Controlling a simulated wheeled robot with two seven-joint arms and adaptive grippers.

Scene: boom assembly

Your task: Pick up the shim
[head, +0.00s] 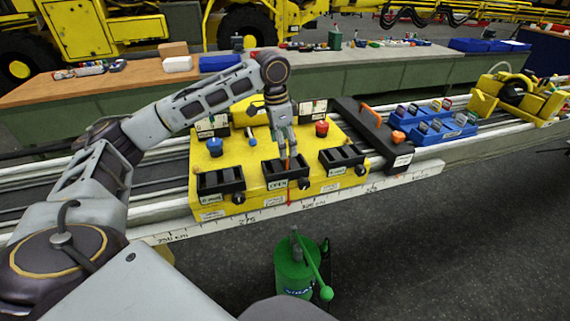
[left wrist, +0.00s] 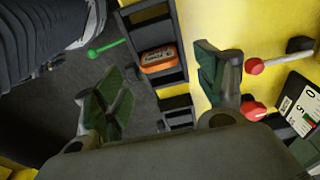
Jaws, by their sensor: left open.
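My left gripper (head: 288,150) is over the middle black slotted holder (head: 279,183) on the front of the yellow block. Its fingers are spread and empty. In the left wrist view the open fingers (left wrist: 160,88) have an orange labelled piece, which looks like the shim (left wrist: 158,58), beyond and between their tips. It lies in one slot of a black holder (left wrist: 168,82) and nothing touches it. In the head view the gripper largely hides that piece. My right gripper is not in view.
The yellow block (head: 325,192) also carries left (head: 207,185) and right (head: 360,164) black holders, a blue knob (head: 215,146) and a red knob (head: 322,128). Blue bins (head: 430,134) stand to the right on the rails. A green can (head: 293,272) stands in front, below.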

